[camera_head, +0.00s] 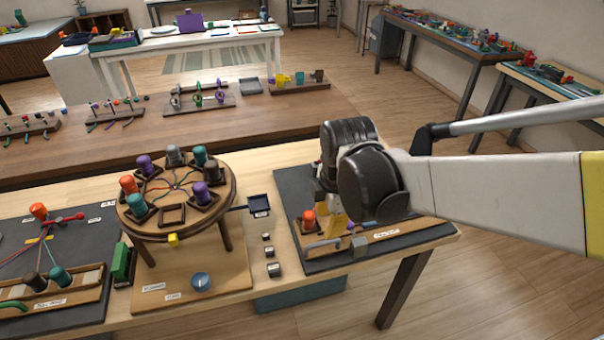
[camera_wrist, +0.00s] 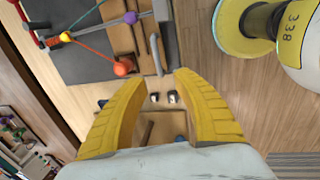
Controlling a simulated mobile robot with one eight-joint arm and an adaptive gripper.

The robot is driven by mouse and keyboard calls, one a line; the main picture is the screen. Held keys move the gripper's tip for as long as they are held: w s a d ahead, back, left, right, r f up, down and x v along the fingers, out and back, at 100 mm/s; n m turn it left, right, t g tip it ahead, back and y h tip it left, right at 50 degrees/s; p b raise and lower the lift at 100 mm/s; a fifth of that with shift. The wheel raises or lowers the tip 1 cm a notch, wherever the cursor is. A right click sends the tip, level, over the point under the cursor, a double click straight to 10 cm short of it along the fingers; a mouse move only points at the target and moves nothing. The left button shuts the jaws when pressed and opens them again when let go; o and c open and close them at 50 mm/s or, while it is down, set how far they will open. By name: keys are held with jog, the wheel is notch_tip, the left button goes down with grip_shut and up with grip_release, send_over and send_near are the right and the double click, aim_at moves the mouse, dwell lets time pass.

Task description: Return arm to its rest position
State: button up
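My gripper (camera_head: 338,218) hangs low over the right-hand dark board (camera_head: 290,185), mostly hidden behind my black wrist in the head view. In the wrist view my gripper (camera_wrist: 163,80) has its two yellow fingers apart, with nothing held between them. An orange bobbin (camera_head: 308,220) stands on that board beside the fingers. The orange bobbin (camera_wrist: 123,68) and a purple bobbin (camera_wrist: 130,18) with cords show past the fingertips in the wrist view. My arm reaches in from the right, bent at the wrist. No rest position is marked in either view.
A round wooden braiding stand (camera_head: 215,220) with several coloured bobbins is left of my gripper. Another dark board (camera_head: 95,255) with bobbins lies at the far left. Small dark blocks (camera_head: 273,270) sit between stand and right board. Open floor (camera_head: 520,270) lies right of the table.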

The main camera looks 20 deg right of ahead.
dwell(0.4)
jog(key=s+r+m+t, duration=0.5)
jog(key=s+r+m, duration=0.1)
jog(key=m, duration=1.2)
jog(key=shift+s+r, duration=0.4)
jog(key=shift+s, duration=0.4)
